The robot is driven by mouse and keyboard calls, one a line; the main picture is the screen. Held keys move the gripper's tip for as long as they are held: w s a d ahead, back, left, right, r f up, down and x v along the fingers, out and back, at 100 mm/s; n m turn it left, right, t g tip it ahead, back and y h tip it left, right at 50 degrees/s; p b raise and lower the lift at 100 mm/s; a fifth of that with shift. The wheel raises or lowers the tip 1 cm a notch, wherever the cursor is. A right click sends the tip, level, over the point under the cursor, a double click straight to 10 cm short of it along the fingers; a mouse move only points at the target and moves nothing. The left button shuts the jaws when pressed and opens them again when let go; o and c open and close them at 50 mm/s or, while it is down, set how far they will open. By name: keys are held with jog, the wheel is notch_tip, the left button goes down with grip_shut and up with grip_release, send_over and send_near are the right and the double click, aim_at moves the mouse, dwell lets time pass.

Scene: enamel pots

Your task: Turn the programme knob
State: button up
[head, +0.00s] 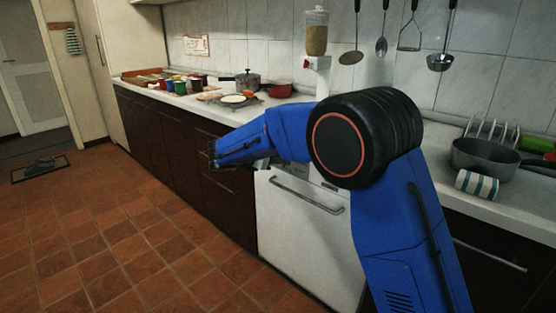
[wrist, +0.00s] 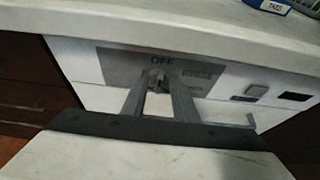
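The white dishwasher (head: 305,235) stands under the counter in the head view. Its control panel (wrist: 115,62) fills the middle of the wrist view, with the word OFF on a grey plate. The small programme knob (wrist: 157,77) is just below that word, partly hidden by my fingers. My gripper (wrist: 157,84) has its two fingertips at either side of the knob, with a gap between the fingers. I cannot tell whether they press on it. In the head view my gripper (head: 216,156) is a small, dark shape in front of the cabinets.
The counter edge (wrist: 190,45) overhangs just above the panel. The panel's buttons (wrist: 250,92) sit to the right of the knob. The door handle (head: 305,194) juts from the dishwasher. Pots and cups stand on the counter (head: 225,112).

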aim_at(287, 165)
jog(key=shift+w+d+f, duration=0.15)
jog(key=shift+w+d, duration=0.05)
jog(key=shift+w, duration=0.05)
grip_shut()
jog(key=f+m+t, duration=0.1)
jog(key=m+t, duration=0.1)
jog(key=m, duration=0.4)
jog(key=s+d+f+m+t+y, duration=0.1)
jog(key=f+m+t, duration=0.1)
jog(key=m, duration=0.4)
jog(key=d+f+m+t+y, duration=0.1)
jog(key=m+t, duration=0.3)
jog(key=m, duration=0.3)
jog(key=shift+s+f, duration=0.25)
jog(key=shift+s, duration=0.05)
dwell(0.6)
jog(key=shift+d+m, duration=0.1)
jog(key=shift+m, duration=0.2)
